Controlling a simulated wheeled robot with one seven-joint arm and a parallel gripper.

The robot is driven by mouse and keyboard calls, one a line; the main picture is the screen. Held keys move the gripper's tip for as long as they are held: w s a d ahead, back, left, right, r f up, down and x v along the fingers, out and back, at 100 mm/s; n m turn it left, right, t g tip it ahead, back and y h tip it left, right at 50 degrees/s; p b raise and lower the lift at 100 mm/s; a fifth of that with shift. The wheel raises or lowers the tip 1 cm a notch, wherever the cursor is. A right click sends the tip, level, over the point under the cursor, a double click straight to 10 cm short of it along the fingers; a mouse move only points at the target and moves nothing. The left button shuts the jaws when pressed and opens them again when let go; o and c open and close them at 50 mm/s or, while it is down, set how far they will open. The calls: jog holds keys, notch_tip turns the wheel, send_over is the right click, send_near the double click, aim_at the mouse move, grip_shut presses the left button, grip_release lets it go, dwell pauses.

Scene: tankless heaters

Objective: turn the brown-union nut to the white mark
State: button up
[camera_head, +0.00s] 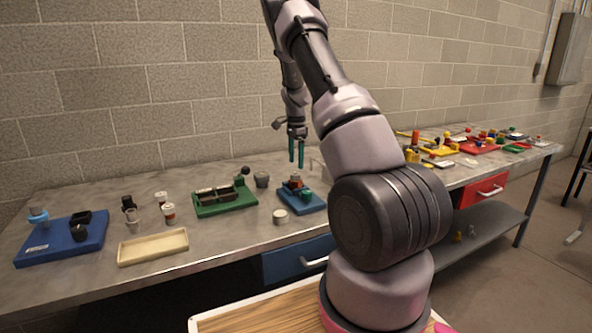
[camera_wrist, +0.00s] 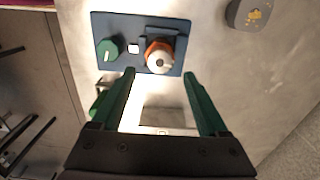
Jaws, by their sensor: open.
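A blue plate (camera_head: 312,204) lies on the bench, and it fills the upper left of the wrist view (camera_wrist: 178,26). On it stands the brown-union nut (camera_wrist: 160,57), a round orange-brown and white fitting. It looks small in the head view (camera_head: 295,181). Beside it are a small white square (camera_wrist: 133,48) and a green knob (camera_wrist: 108,50) with a pale line. I cannot tell which pale patch is the white mark. My gripper (camera_head: 296,163) hangs above the plate, open and empty. In the wrist view its green fingertips (camera_wrist: 159,76) lie just below the nut, apart from it.
A green tray (camera_head: 226,207) with dark parts stands left of the plate, with a grey cup (camera_head: 261,180) between. A small round pot (camera_head: 280,216) sits in front. A cream tray (camera_head: 153,248) and a blue board (camera_head: 62,251) lie farther left. A block wall stands behind.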

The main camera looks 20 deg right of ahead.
notch_tip(320, 180, up, 6)
jog(key=shift+f, duration=0.1)
dwell(0.5)
notch_tip(320, 180, up, 12)
jog(key=n+t+y, duration=0.1)
jog(key=n+t, duration=0.1)
jog(key=n, duration=0.1)
send_over(296, 173)
jog(key=s+a, duration=0.6)
jog(key=s, duration=0.1)
jog(key=s+a+r+n+t+y, duration=0.1)
jog(key=s+a+r+n, duration=0.25)
jog(key=s+r, duration=0.4)
jog(key=s+a+r+n+t, duration=0.1)
jog(key=s+a+n+t, duration=0.1)
jog(key=s, duration=0.9)
jog(key=s+a+r+n+t, duration=0.2)
jog(key=s+a+n, duration=0.3)
jog(key=s, duration=0.6)
jog(key=shift+s+a+r, duration=0.2)
jog(key=shift+s+a, duration=0.1)
jog(key=shift+a, duration=0.65)
